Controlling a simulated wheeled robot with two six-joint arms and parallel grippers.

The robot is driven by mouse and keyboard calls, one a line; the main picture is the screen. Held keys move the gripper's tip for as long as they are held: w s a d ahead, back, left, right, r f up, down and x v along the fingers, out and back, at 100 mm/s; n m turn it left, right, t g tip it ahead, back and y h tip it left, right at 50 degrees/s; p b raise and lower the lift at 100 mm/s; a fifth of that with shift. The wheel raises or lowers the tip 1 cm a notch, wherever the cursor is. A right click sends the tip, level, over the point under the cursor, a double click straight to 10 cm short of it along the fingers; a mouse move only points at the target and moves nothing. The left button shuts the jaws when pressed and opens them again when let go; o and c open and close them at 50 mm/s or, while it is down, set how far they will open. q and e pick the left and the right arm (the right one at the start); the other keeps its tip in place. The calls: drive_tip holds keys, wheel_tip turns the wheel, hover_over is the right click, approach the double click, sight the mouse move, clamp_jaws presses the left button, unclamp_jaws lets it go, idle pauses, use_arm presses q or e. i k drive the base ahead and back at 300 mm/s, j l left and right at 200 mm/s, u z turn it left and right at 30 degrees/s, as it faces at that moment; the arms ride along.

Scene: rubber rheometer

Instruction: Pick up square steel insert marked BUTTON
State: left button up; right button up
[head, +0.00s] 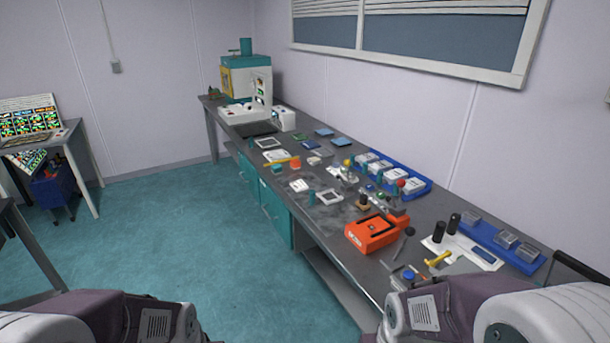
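Small square pieces lie on the long grey bench (240,150), and no BUTTON marking is readable at this size. A pale square frame (330,197) with an open middle lies near the bench's middle. A similar pale frame (270,143) lies farther back, near the machine. A white flat piece (299,185) lies left of the nearer frame. I cannot tell which of these, if any, is the steel insert marked BUTTON. Only links of my two arms show along the bottom edge. Both grippers are out of view.
An orange-red box (373,232) stands on the near half of the bench. Blue trays (412,180) (490,233) with clear-lidded boxes line the back. A teal and white machine (246,80) stands at the far end. The teal floor (190,215) left of the bench is clear.

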sight(470, 217)
drive_tip(key=i+j+z, duration=0.15)
drive_tip(key=i, duration=0.25)
drive_tip(key=i+z, duration=0.2)
drive_tip(key=z, duration=0.3)
drive_tip(key=i+z, duration=0.15)
drive_tip(key=z, duration=0.35)
drive_tip(key=i+j+z, duration=0.15)
drive_tip(key=z, duration=0.35)
drive_tip(key=i+j+z, duration=0.15)
drive_tip(key=z, duration=0.35)
